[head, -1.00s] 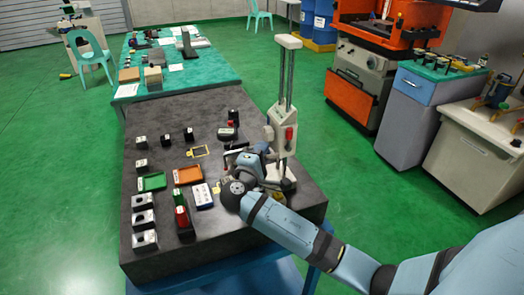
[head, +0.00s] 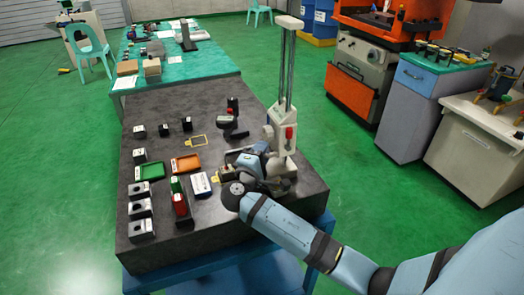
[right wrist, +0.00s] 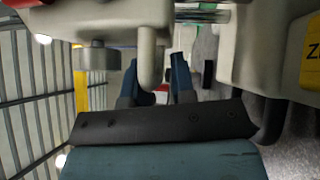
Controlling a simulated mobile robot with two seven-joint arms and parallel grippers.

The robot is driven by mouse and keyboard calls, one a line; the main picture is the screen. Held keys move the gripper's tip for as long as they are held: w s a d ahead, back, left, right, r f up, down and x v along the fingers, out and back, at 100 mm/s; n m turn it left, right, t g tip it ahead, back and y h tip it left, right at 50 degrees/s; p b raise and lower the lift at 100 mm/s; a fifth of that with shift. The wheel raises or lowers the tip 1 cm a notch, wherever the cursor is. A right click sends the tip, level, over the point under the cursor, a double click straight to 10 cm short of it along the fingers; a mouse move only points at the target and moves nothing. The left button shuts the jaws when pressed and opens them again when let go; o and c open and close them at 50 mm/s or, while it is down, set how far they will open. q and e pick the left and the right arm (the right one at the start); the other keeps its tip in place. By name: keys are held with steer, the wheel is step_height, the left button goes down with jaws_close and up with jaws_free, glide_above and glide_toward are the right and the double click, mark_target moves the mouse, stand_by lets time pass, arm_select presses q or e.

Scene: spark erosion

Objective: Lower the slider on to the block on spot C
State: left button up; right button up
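The stand (head: 288,65) rises upright at the right of the dark table, with two bright rods. Its pale grey slider (head: 279,132) has a red part and sits low on the rods. My right gripper (head: 262,152) is beside the stand, low, partly hidden by its own wrist. In the right wrist view its two blue fingers (right wrist: 155,82) are apart, with a rounded grey prong (right wrist: 148,60) in front of the gap; I see no clear grip. The block and the mark of spot C cannot be made out. My left gripper is out of view.
Several grey blocks (head: 141,229) line the left edge. A black device (head: 228,126) stands behind the gripper. The front right corner is clear.

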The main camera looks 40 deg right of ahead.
steer(key=shift+a, duration=0.1)
arm_select(q)
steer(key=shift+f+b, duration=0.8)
steer(key=shift+b, duration=0.2)
arm_select(e)
steer(key=v, duration=1.3)
steer(key=shift+s+a+f, duration=0.1)
steer(key=shift+s+a, duration=0.15)
